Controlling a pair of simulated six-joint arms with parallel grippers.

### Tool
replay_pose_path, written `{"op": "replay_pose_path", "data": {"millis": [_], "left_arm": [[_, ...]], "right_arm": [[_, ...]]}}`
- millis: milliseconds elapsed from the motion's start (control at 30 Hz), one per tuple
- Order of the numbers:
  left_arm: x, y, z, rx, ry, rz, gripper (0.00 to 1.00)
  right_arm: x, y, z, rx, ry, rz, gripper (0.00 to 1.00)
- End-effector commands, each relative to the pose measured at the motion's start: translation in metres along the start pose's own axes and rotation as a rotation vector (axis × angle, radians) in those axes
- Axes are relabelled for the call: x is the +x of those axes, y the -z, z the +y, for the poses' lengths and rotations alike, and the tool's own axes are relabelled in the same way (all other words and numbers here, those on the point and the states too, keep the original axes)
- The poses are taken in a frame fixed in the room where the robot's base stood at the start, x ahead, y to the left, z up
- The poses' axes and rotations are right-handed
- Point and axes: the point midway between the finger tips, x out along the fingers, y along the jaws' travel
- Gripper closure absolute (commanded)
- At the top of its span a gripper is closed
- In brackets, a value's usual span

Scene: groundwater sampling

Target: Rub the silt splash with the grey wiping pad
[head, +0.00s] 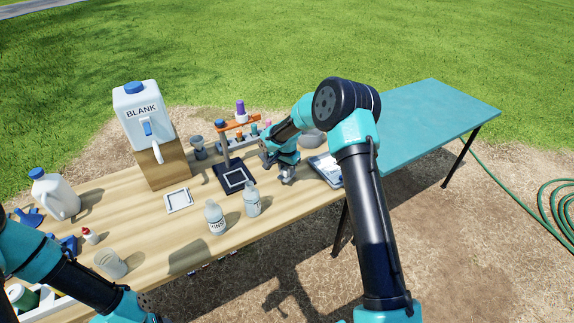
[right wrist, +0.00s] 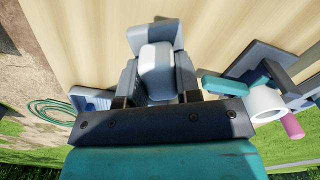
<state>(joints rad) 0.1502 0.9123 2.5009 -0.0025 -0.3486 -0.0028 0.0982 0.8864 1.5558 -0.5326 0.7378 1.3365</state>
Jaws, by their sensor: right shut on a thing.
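My right gripper (head: 287,176) is low over the right part of the wooden table, beside the dark stand. In the right wrist view, its jaws (right wrist: 158,88) are shut on a pale, rounded block with a grey piece beyond it. This looks like the grey wiping pad (right wrist: 158,60). I cannot tell whether it touches the table. In the head view the gripper mostly hides it. A darker patch (head: 188,257) lies near the table's front edge; I cannot tell whether it is the silt splash or a shadow. My left arm enters at lower left, its gripper out of frame.
Two small bottles (head: 215,217) (head: 252,199) stand front-centre. A dark stand (head: 235,178) and a tube rack (head: 240,140) are left of my right gripper. A BLANK jug (head: 145,110) tops a wooden block. A clear cup (head: 110,263) is near my left arm. A teal table (head: 430,120) stands right.

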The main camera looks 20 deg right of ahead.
Motion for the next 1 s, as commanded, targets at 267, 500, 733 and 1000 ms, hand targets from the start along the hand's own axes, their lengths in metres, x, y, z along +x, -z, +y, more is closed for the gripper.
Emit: {"op": "replay_pose_path", "data": {"millis": [267, 500, 733, 1000], "left_arm": [[0.0, 0.0, 0.0, 0.0, 0.0, 0.0, 0.44], [0.0, 0.0, 0.0, 0.0, 0.0, 0.0, 0.44], [0.0, 0.0, 0.0, 0.0, 0.0, 0.0, 0.44], [0.0, 0.0, 0.0, 0.0, 0.0, 0.0, 0.44]], "right_arm": [[0.026, -0.001, 0.0, 0.0, -0.001, -0.001, 0.95], [0.037, 0.018, 0.01, 0.006, 0.0, 0.0, 0.99], [0.037, 0.038, 0.022, 0.011, 0.001, 0.0, 0.99], [0.037, 0.062, 0.037, 0.016, 0.001, 0.001, 0.99]]}}
